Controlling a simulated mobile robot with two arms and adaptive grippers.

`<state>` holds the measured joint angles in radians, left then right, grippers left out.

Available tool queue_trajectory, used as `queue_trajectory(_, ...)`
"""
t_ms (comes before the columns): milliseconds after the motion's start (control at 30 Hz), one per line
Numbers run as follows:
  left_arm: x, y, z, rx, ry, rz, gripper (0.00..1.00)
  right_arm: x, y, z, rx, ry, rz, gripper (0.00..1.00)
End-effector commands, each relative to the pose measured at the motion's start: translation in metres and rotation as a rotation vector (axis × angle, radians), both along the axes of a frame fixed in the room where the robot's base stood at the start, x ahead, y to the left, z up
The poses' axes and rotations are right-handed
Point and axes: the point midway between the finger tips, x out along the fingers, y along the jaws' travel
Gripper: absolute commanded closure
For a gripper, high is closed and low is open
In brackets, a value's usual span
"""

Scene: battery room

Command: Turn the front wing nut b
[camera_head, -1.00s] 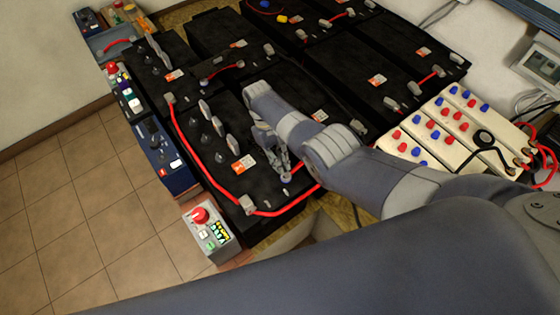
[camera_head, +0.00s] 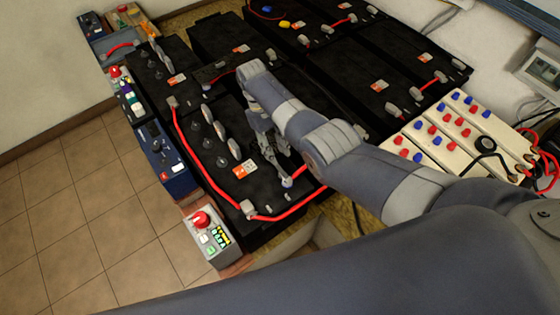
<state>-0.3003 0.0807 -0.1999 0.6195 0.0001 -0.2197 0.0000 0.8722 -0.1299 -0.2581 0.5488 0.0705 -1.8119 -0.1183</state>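The front black battery (camera_head: 222,178) has a wing nut-like terminal (camera_head: 287,182) at its near right corner, where a red cable ends. The wing nut is small and partly covered by my fingers, so its wings do not show clearly. My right gripper (camera_head: 284,172) points down over this corner, with its fingertips at or very close to the terminal. I cannot tell whether the fingers are open or shut on it. Another terminal (camera_head: 248,207) with a grey clamp and red cable is at the battery's near left corner. My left gripper is not in view.
More black batteries (camera_head: 405,55) fill the bench behind. A grey box with a red knob (camera_head: 203,237) and a blue device (camera_head: 164,157) stand along the left edge. Cream blocks with red and blue caps (camera_head: 430,130) are at the right. Tiled floor (camera_head: 70,215) is clear at left.

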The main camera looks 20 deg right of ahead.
Motion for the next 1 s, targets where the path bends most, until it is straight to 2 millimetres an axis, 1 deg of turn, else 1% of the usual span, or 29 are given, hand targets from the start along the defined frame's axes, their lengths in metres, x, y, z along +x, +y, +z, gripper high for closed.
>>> queue_trajectory(33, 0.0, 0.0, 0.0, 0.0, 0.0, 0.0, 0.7, 0.005, 0.002, 0.011, 0.001, -0.004, 0.0, 0.7)
queue_trajectory(100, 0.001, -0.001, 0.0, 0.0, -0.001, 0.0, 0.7, 0.009, 0.004, 0.022, 0.001, -0.003, 0.001, 0.7)
queue_trajectory(200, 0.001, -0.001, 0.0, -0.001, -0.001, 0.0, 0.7, 0.014, 0.006, 0.035, 0.001, -0.002, 0.001, 0.7)
queue_trajectory(300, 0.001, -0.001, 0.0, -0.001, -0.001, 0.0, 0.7, 0.017, 0.007, 0.043, 0.0, 0.0, 0.001, 0.7)
queue_trajectory(467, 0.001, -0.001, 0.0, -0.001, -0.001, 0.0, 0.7, 0.018, 0.007, 0.047, 0.0, 0.001, 0.001, 0.7)
queue_trajectory(1000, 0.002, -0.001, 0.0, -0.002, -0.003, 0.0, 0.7, 0.018, 0.007, 0.046, 0.0, 0.001, 0.001, 0.7)
